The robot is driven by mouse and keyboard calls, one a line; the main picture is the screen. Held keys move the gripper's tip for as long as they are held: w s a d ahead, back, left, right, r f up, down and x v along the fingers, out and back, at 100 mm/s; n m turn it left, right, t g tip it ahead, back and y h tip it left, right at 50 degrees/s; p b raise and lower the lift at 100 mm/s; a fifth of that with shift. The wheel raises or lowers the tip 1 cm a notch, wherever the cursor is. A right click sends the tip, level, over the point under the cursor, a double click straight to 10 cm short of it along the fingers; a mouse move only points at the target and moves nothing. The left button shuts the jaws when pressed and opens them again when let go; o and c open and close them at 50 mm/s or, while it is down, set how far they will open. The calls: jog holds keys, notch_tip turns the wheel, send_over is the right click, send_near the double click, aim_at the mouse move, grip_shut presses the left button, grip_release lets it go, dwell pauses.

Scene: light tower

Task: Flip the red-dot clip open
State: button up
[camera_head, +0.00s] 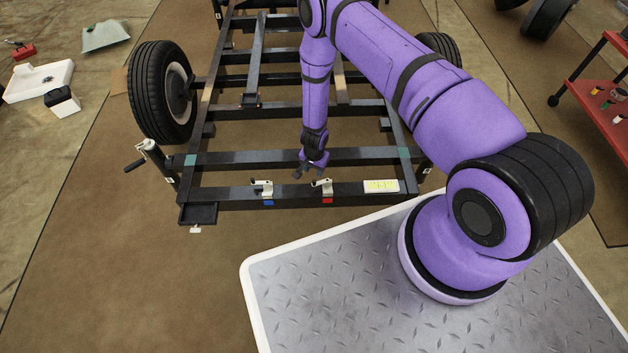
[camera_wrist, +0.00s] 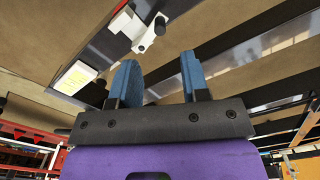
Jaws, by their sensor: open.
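The red-dot clip (camera_head: 322,186) is a small pale metal clip on the frame's front beam, above a red mark (camera_head: 327,200). A similar blue-marked clip (camera_head: 262,188) sits to its left, above a blue mark (camera_head: 268,202). My gripper (camera_head: 309,172) is just behind the front beam, between the two clips and nearer the red one. In the wrist view, my gripper (camera_wrist: 157,65) has its two blue fingers apart with nothing between them. A pale clip with a dark round end (camera_wrist: 129,25) shows beyond the fingertips, apart from them. Whether either clip is open is too small to tell.
The yellow-and-white label (camera_head: 381,186) is on the front beam right of the red-dot clip; it also shows in the wrist view (camera_wrist: 77,76). A crank jack (camera_head: 155,155) and a tyre (camera_head: 162,92) stand left. A red cart (camera_head: 600,100) stands right. Floor before the left beam end is clear.

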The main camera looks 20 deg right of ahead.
aim_at(314, 181)
notch_tip(314, 181, down, 9)
jog(key=shift+r, duration=0.2)
dwell(0.3)
grip_shut()
